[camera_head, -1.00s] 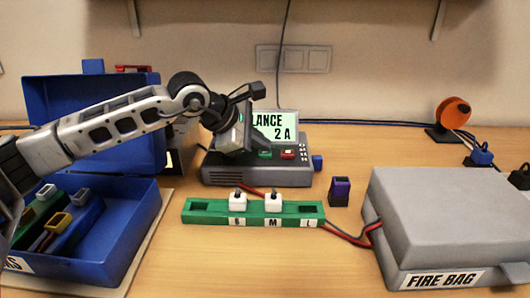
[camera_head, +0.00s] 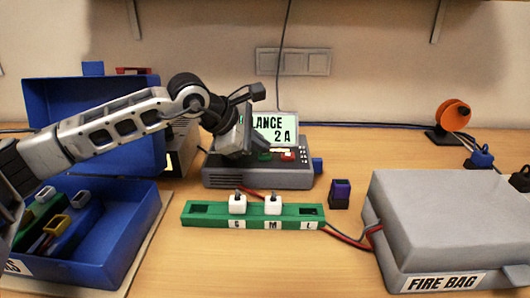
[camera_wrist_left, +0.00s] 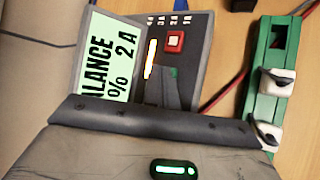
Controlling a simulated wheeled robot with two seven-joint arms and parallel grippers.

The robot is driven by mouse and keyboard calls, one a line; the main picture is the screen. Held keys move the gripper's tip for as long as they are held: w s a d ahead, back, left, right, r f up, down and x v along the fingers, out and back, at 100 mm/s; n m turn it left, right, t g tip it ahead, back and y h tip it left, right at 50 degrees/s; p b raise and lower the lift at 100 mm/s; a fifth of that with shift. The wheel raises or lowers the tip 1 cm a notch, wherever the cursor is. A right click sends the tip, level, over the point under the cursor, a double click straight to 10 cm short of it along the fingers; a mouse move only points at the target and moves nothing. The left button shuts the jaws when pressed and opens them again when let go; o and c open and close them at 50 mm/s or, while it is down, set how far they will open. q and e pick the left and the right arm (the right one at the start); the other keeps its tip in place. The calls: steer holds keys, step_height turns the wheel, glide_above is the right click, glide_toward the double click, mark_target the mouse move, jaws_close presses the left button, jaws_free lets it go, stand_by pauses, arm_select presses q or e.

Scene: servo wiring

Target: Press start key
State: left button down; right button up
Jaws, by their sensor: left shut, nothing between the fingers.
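The grey charger (camera_head: 255,177) stands at the back middle of the table. Its screen (camera_head: 275,128) reads "LANCE" and "2 A" where visible. A green key (camera_head: 264,156) and a red key (camera_head: 288,156) sit below the screen. My left gripper (camera_wrist_left: 165,92) is shut and empty, pointing down at the green key. I cannot tell whether it touches. My right gripper is not in view.
A green strip (camera_head: 255,223) with two white plugs lies in front of the charger. A purple-black block (camera_head: 340,194) stands right of it. A grey fire bag (camera_head: 450,225) is at right. An open blue box (camera_head: 120,275) with several packs is at left.

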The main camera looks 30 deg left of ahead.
mark_target(260, 156)
arm_select(q)
steer(key=shift+r, duration=0.55)
steer(key=shift+r+p, duration=1.7)
steer(key=shift+r, duration=0.9)
steer(key=shift+s+f, duration=0.1)
steer(key=shift+f, duration=0.05)
